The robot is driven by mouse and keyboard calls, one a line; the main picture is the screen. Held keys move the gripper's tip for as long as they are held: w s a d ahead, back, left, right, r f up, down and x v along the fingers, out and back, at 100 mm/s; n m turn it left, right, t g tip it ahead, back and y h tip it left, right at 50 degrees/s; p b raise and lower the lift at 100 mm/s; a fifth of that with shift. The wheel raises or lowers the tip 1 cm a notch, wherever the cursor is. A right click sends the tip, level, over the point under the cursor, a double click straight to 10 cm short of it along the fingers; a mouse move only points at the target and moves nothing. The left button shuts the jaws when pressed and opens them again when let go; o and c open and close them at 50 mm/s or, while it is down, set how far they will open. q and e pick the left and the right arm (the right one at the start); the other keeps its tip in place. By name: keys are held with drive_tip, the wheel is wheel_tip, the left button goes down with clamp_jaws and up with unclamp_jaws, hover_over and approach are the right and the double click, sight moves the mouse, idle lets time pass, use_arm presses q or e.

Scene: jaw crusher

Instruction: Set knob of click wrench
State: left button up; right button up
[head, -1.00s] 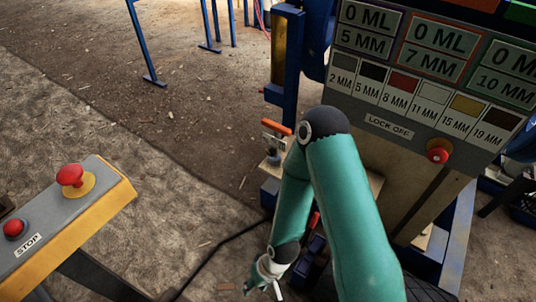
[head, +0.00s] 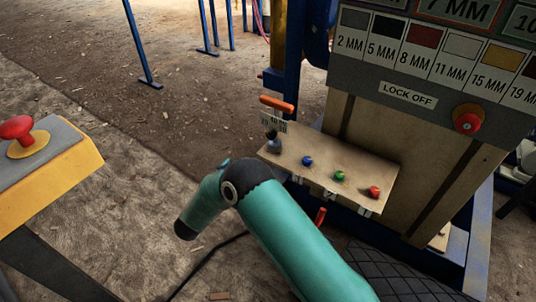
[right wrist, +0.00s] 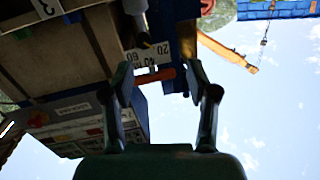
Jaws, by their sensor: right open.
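An orange handle (head: 277,103) stands beside a small scale plate (head: 273,121) at the left end of a wooden shelf. A dark-topped grey knob (head: 272,139) is just below the plate. In the right wrist view, the orange handle (right wrist: 158,76) and the plate marked 20, 40, 60 (right wrist: 146,55) appear upside down. My right gripper (right wrist: 159,72) is open there, with the handle seen between its fingertips; I cannot tell whether they touch it. In the head view my right arm's dark end shows, but not its fingers. My left gripper is out of view.
The wooden shelf (head: 330,172) carries blue (head: 307,160), green (head: 340,176) and red (head: 374,192) knobs. The crusher panel has a red lock-off button (head: 467,119). A yellow stop box (head: 62,165) stands left. Open ground lies between.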

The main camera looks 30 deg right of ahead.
drive_tip(key=s+m+g+h, duration=0.1)
drive_tip(key=m+g+h, duration=0.1)
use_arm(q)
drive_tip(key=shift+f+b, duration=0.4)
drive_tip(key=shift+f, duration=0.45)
use_arm(e)
approach(269, 138)
drive_tip(key=x, duration=0.9)
drive_tip(key=shift+d, duration=0.1)
